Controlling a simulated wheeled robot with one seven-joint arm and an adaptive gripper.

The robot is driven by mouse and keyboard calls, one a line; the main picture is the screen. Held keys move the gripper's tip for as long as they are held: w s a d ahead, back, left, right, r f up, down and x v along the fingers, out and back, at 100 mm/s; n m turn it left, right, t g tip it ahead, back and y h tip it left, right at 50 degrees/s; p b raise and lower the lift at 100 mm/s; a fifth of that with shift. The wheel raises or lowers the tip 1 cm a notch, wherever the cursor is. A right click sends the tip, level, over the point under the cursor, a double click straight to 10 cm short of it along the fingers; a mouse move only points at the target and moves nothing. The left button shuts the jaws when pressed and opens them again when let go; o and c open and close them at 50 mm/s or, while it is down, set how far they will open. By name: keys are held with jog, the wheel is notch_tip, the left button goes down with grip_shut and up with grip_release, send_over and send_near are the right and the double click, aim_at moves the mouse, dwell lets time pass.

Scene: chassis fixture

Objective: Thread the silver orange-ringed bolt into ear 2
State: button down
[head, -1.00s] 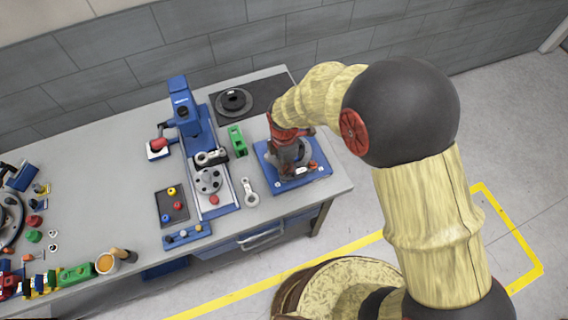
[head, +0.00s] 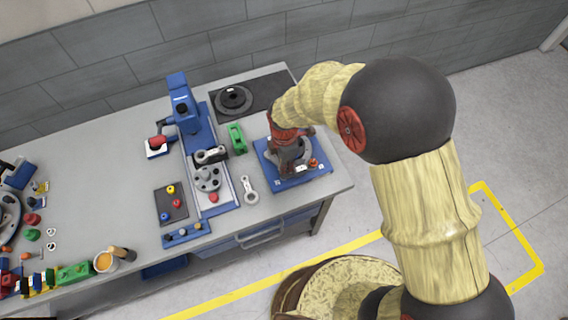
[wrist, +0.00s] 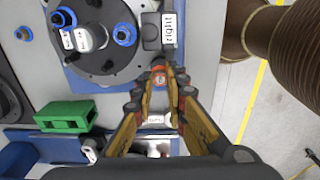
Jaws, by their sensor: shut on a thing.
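The chassis fixture is a dark round housing on a blue plate (head: 318,181) at the right end of the bench. In the wrist view the housing (wrist: 110,66) fills the upper left, with a pale hub and blue-ringed parts (wrist: 124,34) on it. My gripper (wrist: 158,76) is shut on the silver orange-ringed bolt, whose orange ring (wrist: 158,67) shows between the fingertips, beside the housing's lower right edge. The bolt's lower part is hidden. A labelled dark block (wrist: 152,32) stands just beyond it; I cannot read which ear this is. In the head view my gripper (head: 290,160) covers part of the housing.
A green block (head: 237,139) and a silver link (head: 249,190) lie left of the fixture. A blue press (head: 184,108) stands farther left. A black disc (head: 233,100) lies on a dark mat behind. Bare bench lies at the far left middle.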

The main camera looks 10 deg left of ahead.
jog(key=shift+f, duration=0.1)
jog(key=shift+f+b, duration=0.45)
jog(key=shift+f, duration=0.2)
jog(key=shift+f, duration=0.15)
dwell(0.4)
jog(key=n, duration=0.4)
jog(key=shift+s+d+f+n, duration=0.1)
jog(key=shift+n, duration=0.2)
jog(key=n, duration=0.5)
jog(key=shift+s+n, duration=0.1)
jog(key=shift+n, duration=0.2)
jog(key=shift+f, duration=0.1)
